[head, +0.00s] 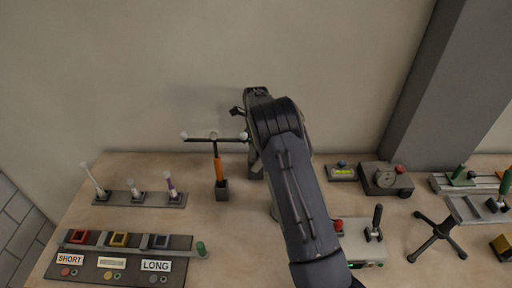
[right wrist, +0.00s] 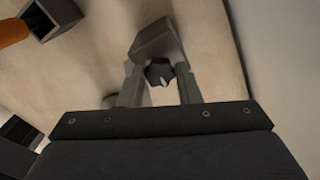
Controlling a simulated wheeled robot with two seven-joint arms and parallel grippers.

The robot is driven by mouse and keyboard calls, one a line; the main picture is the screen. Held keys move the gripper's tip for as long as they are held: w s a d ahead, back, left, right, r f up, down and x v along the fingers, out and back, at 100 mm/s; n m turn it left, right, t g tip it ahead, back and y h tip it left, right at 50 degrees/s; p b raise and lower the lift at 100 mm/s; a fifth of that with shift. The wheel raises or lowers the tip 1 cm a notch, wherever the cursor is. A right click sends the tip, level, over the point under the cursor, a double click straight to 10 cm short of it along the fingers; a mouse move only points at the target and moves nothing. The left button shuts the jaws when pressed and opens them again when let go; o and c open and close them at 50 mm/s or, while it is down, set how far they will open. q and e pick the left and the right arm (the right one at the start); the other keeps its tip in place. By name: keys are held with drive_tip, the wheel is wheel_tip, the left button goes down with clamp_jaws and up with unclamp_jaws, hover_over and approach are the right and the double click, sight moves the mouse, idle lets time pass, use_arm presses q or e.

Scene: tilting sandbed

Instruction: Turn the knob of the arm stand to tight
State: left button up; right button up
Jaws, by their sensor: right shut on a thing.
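In the right wrist view, a small dark lobed knob (right wrist: 159,72) with a pale mark on its face sits at the end of a grey block, which looks like part of the arm stand (right wrist: 157,40). My right gripper (right wrist: 160,80) has one grey finger on each side of the knob and is shut on it. In the head view, my right arm covers the knob and most of the stand; a grey upright (head: 255,163) shows just left of the arm. I cannot read which way the knob is turned. My left gripper is not in view.
Further left are a strip of upright pegs (head: 140,199) and a labelled sorting panel (head: 120,262). Control boxes (head: 385,178) and a black tripod base (head: 437,238) stand to the right. The wall is close behind.

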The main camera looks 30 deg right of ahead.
drive_tip(key=shift+m, duration=0.6)
drive_tip(key=o, duration=1)
drive_tip(key=shift+c, duration=0.2)
wheel_tip(320, 180, up, 8)
drive_tip(key=shift+f+b, duration=0.15)
drive_tip(key=shift+b, duration=0.4)
